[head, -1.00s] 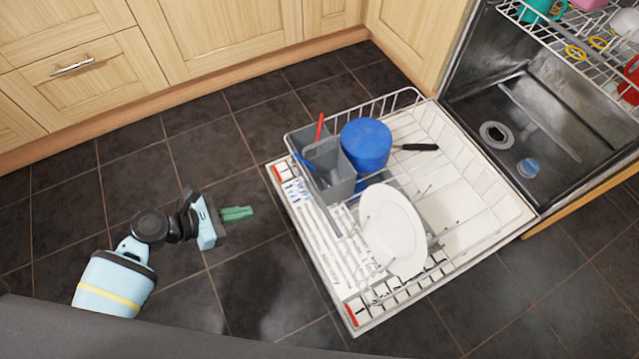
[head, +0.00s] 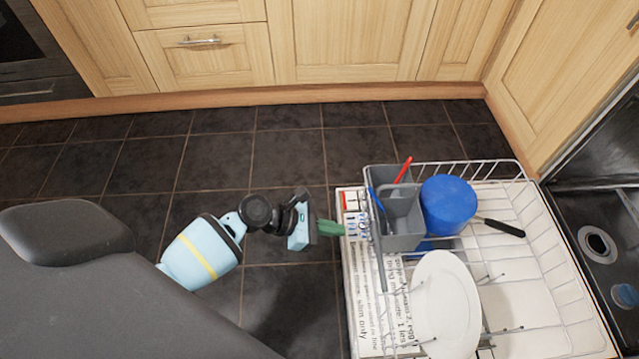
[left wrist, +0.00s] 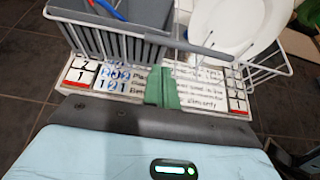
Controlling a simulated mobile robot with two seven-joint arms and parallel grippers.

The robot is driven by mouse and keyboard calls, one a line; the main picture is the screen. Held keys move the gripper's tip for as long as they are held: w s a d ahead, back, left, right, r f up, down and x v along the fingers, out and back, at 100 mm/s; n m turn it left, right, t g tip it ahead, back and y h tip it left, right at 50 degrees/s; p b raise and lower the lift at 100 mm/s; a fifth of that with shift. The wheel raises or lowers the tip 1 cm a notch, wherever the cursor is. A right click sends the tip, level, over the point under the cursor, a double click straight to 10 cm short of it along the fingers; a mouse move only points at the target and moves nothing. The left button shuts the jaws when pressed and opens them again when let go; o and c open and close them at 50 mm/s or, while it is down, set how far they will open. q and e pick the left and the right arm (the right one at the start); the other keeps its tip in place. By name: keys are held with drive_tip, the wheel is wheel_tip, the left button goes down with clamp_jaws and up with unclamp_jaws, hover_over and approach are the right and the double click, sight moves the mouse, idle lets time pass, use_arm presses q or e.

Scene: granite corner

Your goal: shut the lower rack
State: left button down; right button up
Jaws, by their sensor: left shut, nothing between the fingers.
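The lower rack (head: 545,245) is a white wire rack pulled out over the open dishwasher door (head: 362,300). It holds a grey cutlery basket (head: 403,222), a blue pot (head: 448,205) with a black handle and a white plate (head: 445,305). My left gripper (head: 338,229) has green fingers, shut and empty, at the outer edge of the door in the head view, near the basket side of the rack. In the left wrist view the shut fingers (left wrist: 161,88) point at the rack's front, over the printed door edge; contact cannot be told. My right gripper is not in view.
The dishwasher tub (head: 600,235) opens at the right. Wooden cabinets (head: 350,40) line the back, and an oven (head: 35,60) stands at the far left. The dark tiled floor (head: 120,160) left of the door is clear.

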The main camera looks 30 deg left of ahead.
use_arm(q)
drive_tip(key=r+b+x, duration=0.1)
drive_tip(key=b+x, duration=0.1)
drive_tip(key=x, duration=0.4)
drive_tip(key=shift+w+d, duration=0.25)
drive_tip(key=shift+d, duration=0.2)
drive_tip(key=shift+f, duration=0.1)
